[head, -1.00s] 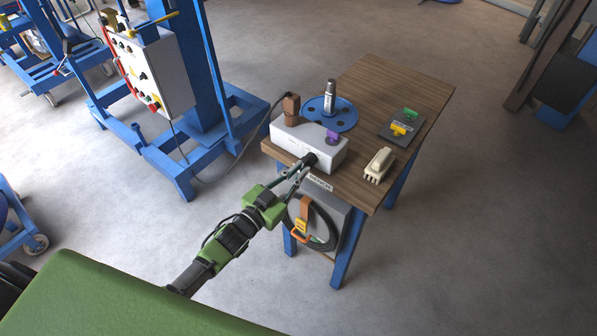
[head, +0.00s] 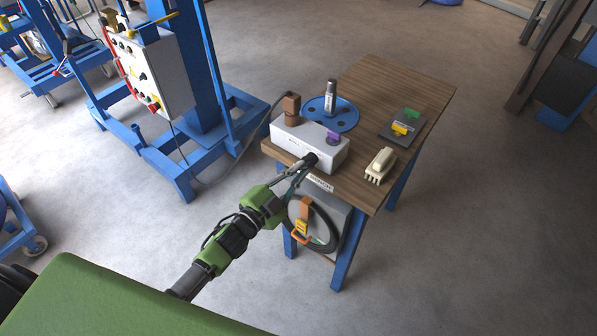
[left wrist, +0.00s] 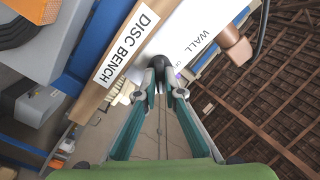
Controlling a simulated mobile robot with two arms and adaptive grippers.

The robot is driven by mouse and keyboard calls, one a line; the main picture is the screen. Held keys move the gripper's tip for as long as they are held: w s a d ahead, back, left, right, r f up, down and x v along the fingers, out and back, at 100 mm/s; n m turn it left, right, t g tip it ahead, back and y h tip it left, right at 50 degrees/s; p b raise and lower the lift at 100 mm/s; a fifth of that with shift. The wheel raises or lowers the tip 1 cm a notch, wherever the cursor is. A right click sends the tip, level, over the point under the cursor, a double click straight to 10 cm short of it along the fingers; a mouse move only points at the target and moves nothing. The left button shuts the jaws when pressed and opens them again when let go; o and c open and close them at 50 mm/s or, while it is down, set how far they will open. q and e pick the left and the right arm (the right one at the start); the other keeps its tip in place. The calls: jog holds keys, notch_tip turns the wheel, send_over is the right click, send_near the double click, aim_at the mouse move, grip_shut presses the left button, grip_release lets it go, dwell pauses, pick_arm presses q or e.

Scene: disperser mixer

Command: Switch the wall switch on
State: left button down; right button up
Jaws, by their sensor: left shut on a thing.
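The wall switch is a white box (head: 325,154) on the near edge of a wooden bench. Its printed face, beginning "WALL", shows in the left wrist view (left wrist: 193,32). A black knob (head: 311,158) sticks out of its front and also shows in the left wrist view (left wrist: 157,64). My left gripper (head: 303,165) is at the front of the box, its fingers shut on the black knob. In the left wrist view its fingertips (left wrist: 160,78) meet at the knob and hide part of it. My right gripper is in neither view.
On the bench (head: 375,80) are a brown plug (head: 291,107), a blue disc (head: 345,116), a dark plate (head: 398,134) with coloured blocks, and a beige part (head: 380,165). A cable coil (head: 330,235) hangs below. A blue machine (head: 205,90) stands left.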

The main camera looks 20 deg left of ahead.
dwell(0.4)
pick_arm(q)
jog(key=c, duration=2.1)
grip_release()
jog(key=shift+c, duration=0.2)
jog(key=v, duration=1.2)
